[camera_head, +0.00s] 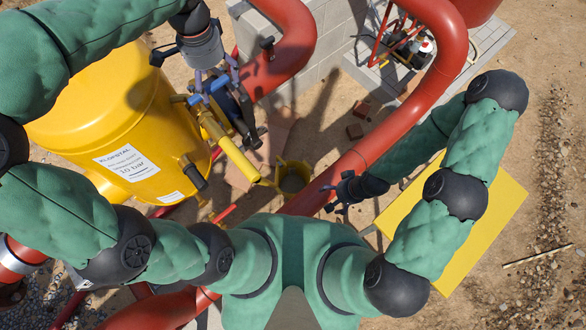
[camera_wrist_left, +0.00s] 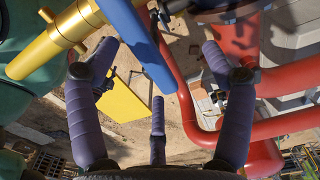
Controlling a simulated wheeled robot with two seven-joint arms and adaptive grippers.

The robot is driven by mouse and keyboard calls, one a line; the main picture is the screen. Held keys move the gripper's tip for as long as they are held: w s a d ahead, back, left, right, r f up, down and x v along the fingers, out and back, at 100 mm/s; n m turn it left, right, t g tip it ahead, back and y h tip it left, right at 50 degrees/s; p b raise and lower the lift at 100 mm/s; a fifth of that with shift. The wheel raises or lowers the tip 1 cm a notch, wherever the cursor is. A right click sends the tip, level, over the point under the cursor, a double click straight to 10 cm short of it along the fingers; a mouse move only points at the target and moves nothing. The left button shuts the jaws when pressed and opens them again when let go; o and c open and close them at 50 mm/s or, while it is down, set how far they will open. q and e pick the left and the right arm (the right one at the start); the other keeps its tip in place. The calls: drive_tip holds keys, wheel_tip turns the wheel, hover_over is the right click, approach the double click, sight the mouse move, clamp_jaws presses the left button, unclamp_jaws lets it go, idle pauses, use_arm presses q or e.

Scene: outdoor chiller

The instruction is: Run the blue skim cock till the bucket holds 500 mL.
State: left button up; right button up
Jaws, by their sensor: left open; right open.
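The blue skim cock lever (camera_head: 208,91) sits on a brass pipe (camera_head: 212,126) at the side of the yellow tank. My left gripper (camera_head: 212,80) is open at the lever. In the left wrist view the blue lever (camera_wrist_left: 142,40) shows between the spread fingers (camera_wrist_left: 158,60), beside the brass pipe (camera_wrist_left: 55,42); I cannot tell whether they touch. A yellow spout (camera_head: 239,161) slopes down toward the yellow bucket (camera_head: 305,172) on the ground. The bucket's inside looks grey; its level is unreadable, and I see no clear stream. My right gripper (camera_head: 335,196) is open and empty, right of the bucket.
The yellow tank (camera_head: 110,105) with a "10 bar" label fills the left. Thick red pipes (camera_head: 405,122) curve past the bucket's right side. A yellow board (camera_head: 490,215) lies at right. A grey block wall (camera_head: 325,35) stands behind.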

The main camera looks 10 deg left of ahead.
sight(215, 82)
use_arm(q)
drive_tip(key=shift+r+p, duration=2.85)
drive_tip(key=shift+r, duration=0.7)
drive_tip(key=shift+s+f, duration=0.1)
wheel_tip(215, 82, up, 12)
